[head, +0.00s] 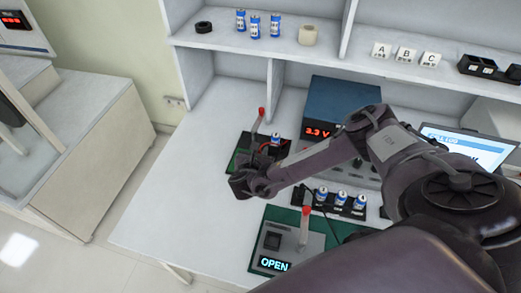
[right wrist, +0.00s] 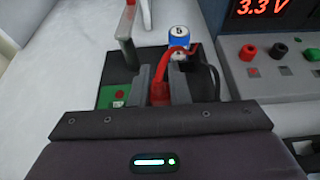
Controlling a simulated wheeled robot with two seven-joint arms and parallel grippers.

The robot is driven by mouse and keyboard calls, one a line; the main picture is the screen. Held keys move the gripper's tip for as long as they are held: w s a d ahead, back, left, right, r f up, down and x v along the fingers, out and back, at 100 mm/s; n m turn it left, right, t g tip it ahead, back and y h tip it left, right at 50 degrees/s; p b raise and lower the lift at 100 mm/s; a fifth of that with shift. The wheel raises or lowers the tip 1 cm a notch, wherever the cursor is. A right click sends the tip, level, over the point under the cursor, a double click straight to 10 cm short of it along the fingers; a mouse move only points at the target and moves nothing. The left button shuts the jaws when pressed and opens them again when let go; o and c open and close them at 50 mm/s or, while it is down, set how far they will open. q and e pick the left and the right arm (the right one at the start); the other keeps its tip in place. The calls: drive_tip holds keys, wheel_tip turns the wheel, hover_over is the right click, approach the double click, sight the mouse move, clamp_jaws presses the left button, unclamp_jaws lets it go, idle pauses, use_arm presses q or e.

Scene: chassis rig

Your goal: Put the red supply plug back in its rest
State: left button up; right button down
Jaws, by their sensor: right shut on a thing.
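My right gripper (head: 243,186) is over the bench, at the near edge of the dark rig with the red-tipped lever. In the right wrist view its two fingers (right wrist: 160,88) are shut on the red supply plug (right wrist: 159,94). A red lead (right wrist: 178,50) curves up from the plug, near a blue battery marked 5 (right wrist: 179,36). The head view hides the plug behind the gripper. The blue power supply (head: 343,105) reads 3.3 V, and its red socket (right wrist: 248,53) shows empty in the wrist view. I cannot tell where the plug's rest is. My left gripper is out of view.
A second green rig (head: 286,262) with an upright red-tipped lever shows OPEN. A black holder with several blue batteries (head: 340,200) stands behind it. A laptop (head: 466,150) is at the right. The bench left of the gripper (head: 185,165) is clear.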

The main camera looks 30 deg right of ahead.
drive_tip(key=shift+p, duration=0.55)
idle(0.7)
drive_tip(key=shift+f+b, duration=1.4)
drive_tip(key=shift+f, duration=0.7)
drive_tip(key=c, duration=1.3)
unclamp_jaws()
drive_tip(key=shift+r, duration=0.1)
drive_tip(key=v, duration=0.7)
drive_tip(key=shift+s+a+r, duration=0.15)
drive_tip(key=shift+s+a, duration=0.1)
